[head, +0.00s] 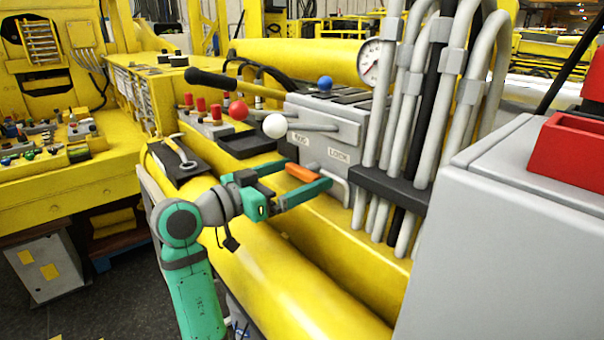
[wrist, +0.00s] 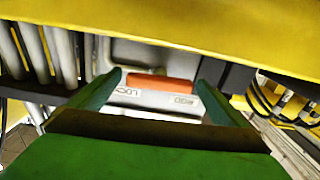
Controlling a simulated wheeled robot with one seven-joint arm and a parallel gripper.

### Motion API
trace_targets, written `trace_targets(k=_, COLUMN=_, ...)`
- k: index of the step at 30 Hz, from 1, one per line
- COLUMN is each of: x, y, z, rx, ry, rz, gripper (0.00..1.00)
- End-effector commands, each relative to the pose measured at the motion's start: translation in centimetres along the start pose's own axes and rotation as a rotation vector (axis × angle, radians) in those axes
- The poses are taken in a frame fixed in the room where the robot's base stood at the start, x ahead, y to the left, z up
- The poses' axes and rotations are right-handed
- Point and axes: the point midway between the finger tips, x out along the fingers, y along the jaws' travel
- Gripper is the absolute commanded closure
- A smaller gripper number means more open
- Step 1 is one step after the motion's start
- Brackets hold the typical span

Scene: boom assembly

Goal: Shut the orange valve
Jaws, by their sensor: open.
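The orange valve handle (head: 303,173) is a short bar at the lower front of a grey control box (head: 325,128). In the wrist view the orange handle (wrist: 160,83) lies crosswise between the two finger ends. My green gripper (head: 305,188) is open, with its fingers pointing at the box and one on either side of the handle. In the wrist view my gripper (wrist: 160,88) shows a gap between each finger and the handle. I cannot tell whether any finger touches it. Labels on the box beside the handle include one that reads LOCK.
Levers with white (head: 275,126), red (head: 238,110) and blue (head: 325,83) knobs stick out above my gripper. Grey pipes (head: 425,110) and a pressure gauge (head: 371,62) stand to the right. A large yellow cylinder (head: 290,290) runs below. A wrench (head: 180,152) lies at left.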

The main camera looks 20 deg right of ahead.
Motion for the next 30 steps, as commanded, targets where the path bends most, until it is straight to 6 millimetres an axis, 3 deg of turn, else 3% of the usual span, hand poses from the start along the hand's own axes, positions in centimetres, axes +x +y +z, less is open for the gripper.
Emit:
trace_targets(k=5, x=1.23, y=0.00, z=0.00, rx=0.001, ry=0.000, rz=0.000, gripper=0.03)
trace_targets(k=14, x=1.40, y=-0.02, z=-0.01, rx=0.001, ry=0.000, rz=-0.001, gripper=0.03)
trace_targets(k=19, x=1.48, y=0.04, z=0.00, rx=0.001, ry=0.000, rz=0.000, gripper=0.41)
trace_targets(k=20, x=1.47, y=0.03, z=0.00, rx=0.001, ry=0.000, rz=0.000, gripper=0.44)
trace_targets(k=30, x=1.25, y=-0.08, z=0.00, rx=0.064, ry=-0.001, rz=-0.003, gripper=0.44)
